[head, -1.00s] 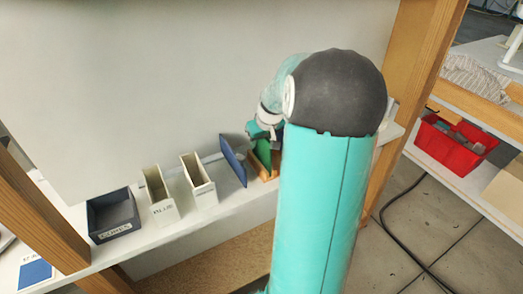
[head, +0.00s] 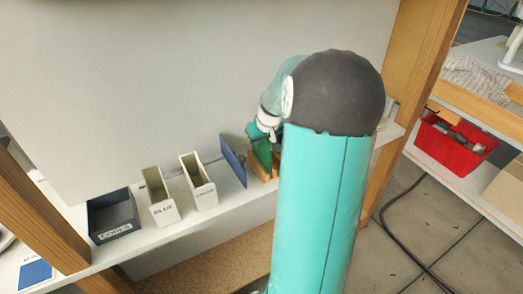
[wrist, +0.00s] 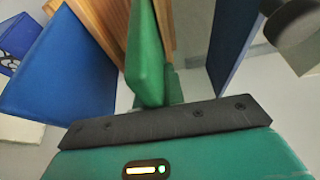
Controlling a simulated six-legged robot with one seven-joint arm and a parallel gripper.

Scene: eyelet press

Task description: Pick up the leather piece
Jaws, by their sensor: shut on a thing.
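A flat green piece (head: 263,153), which I take to be the leather piece, stands upright by a small wooden holder (head: 274,166) on the shelf. My gripper (head: 262,133) is at its top edge, partly hidden behind my own arm. In the wrist view the green piece (wrist: 147,55) stands on edge right in front of my gripper (wrist: 152,100), which is shut on it. The fingertips are hard to make out there. Whether the piece's lower edge is clear of the holder cannot be told.
A blue panel (head: 232,162) stands just left of the holder; blue panels flank the green piece in the wrist view (wrist: 62,65). Two narrow white bins (head: 199,183) and a dark bin (head: 114,215) stand further left. A grey wall panel (head: 150,80) rises behind.

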